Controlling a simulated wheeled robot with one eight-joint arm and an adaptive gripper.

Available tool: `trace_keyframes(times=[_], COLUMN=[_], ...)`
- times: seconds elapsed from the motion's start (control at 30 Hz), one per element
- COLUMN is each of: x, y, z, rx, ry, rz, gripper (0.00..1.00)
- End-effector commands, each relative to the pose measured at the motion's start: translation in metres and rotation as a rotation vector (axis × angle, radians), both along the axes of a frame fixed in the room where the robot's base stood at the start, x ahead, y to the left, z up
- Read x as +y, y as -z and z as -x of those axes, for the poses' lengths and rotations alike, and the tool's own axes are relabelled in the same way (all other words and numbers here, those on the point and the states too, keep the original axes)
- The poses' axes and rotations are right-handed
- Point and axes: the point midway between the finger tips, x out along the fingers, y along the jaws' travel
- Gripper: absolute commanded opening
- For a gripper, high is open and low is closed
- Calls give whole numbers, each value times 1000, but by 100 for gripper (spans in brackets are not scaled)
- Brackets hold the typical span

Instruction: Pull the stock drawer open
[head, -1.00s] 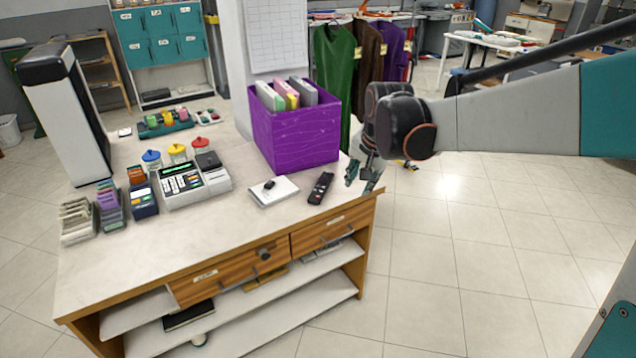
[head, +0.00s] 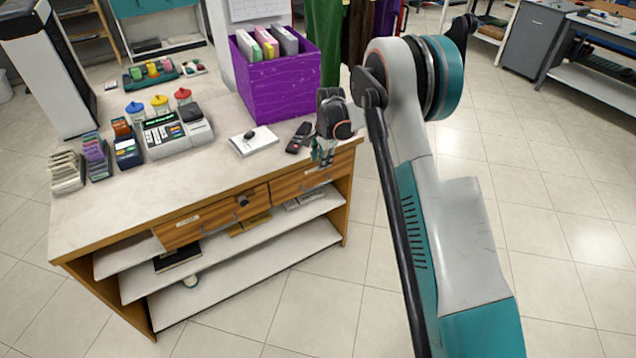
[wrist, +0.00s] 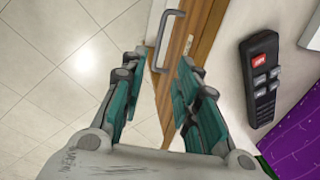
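The counter has two wooden drawer fronts under its top: a left drawer (head: 183,232) with a pale label and a dark knob (head: 242,201), and a right drawer (head: 288,188). Both look closed. The label text is too small to read, so I cannot tell which is the stock drawer. My gripper (head: 323,158) is at the front edge by the right drawer, partly covering it. In the wrist view my gripper (wrist: 160,68) is open and empty. A grey bar handle (wrist: 166,42) on the wooden front lies just beyond the fingertips, between their lines, apparently not gripped.
A black remote (head: 299,137) lies on the counter top (head: 110,208) close to my gripper. Open shelves (head: 250,268) lie below the drawers. The floor in front is clear.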

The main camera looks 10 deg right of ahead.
Motion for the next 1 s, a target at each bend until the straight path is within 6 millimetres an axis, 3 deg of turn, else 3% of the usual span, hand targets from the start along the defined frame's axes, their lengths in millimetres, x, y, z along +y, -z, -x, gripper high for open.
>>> trace_keyframes(times=[0.27,0.7,1.0], x=[2,6,8], y=[31,113,136], z=[-5,-20,-24], rx=[1,1,1], ry=[4,3,3], rz=[-1,-1,-1], gripper=[29,29,29])
